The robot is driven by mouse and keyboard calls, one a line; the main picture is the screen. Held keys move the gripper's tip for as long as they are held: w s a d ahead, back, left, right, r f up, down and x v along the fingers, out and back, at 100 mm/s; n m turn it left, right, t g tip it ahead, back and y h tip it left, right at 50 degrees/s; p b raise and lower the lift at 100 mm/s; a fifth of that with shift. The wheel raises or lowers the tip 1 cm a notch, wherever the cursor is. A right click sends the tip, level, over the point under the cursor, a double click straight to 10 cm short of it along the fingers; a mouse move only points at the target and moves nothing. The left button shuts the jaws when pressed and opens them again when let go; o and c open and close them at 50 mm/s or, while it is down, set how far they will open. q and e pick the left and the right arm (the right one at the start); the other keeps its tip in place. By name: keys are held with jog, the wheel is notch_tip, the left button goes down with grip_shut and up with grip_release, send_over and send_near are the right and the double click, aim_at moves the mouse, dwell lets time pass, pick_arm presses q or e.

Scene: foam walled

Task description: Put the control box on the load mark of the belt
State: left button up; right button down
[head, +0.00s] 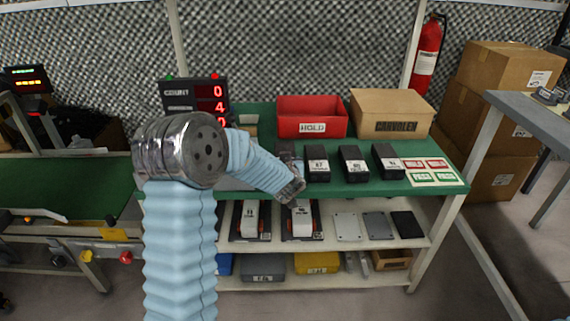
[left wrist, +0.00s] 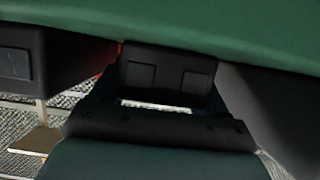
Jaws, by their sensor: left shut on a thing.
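Three black control boxes with white labels stand in a row on the green bench top: one at the left of the row (head: 318,165), one in the middle (head: 354,164) and one at the right (head: 388,162). My left gripper (head: 290,164) is at the left end of this row, low over the bench. It is shut on a dark box (left wrist: 168,78), probably a control box, mostly hidden by my wrist in the head view. The green belt (head: 60,188) runs at the left. I cannot make out its load mark; my arm covers part of the belt. My right gripper is not in view.
A red HOLD bin (head: 312,117) and a cardboard box (head: 390,113) stand at the bench's back. Red and green cards (head: 432,172) lie at its right end. A count display (head: 195,98) stands behind my arm. Shelves below hold several parts.

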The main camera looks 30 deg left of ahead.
pick_arm(q)
jog(key=shift+r, duration=0.15)
jog(key=shift+f, duration=0.2)
jog(key=o, duration=1.3)
jog(key=shift+r, duration=0.1)
